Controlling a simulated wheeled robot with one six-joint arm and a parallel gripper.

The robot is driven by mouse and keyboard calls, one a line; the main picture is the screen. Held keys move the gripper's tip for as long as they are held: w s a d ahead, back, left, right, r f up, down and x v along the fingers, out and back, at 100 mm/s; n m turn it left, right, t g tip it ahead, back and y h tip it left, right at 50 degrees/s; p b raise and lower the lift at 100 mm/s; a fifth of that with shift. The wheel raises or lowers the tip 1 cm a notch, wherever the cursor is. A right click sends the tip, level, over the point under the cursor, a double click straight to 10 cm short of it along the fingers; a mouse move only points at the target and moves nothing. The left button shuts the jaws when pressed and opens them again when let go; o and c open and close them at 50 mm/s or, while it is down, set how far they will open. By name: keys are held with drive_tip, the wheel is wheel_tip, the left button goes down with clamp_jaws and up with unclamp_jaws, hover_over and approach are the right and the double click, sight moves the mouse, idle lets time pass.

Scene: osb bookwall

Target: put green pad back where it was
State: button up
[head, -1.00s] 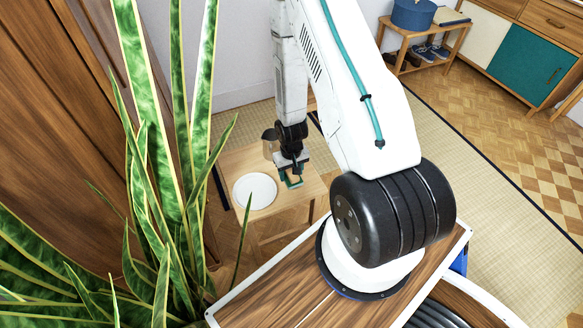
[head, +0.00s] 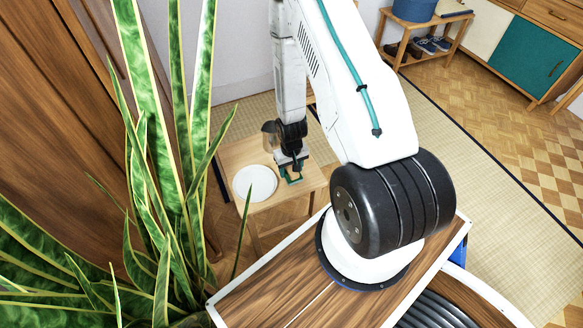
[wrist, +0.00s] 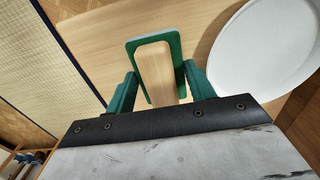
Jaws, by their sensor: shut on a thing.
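The green pad (wrist: 133,68) shows in the wrist view as a thin green rectangle with a pale wooden block (wrist: 155,70) as its handle. My gripper (wrist: 157,88) has its green fingers on either side of the block and is shut on it. In the head view my gripper (head: 292,178) points down over the small wooden table (head: 240,155), to the right of the white plate. The pad is hard to tell from the green fingers there. I cannot tell whether the pad touches the tabletop.
A round white plate (head: 255,183) lies on the table and shows at the right in the wrist view (wrist: 265,45). A brownish cup-like thing (head: 270,135) is partly hidden behind my wrist. A tall plant (head: 150,180) stands at the left. Bare tabletop surrounds the pad.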

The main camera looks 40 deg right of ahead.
drive_tip(key=shift+f, duration=0.35)
drive_tip(key=o, duration=0.9)
drive_tip(key=shift+o, duration=0.2)
drive_tip(key=shift+r, duration=0.15)
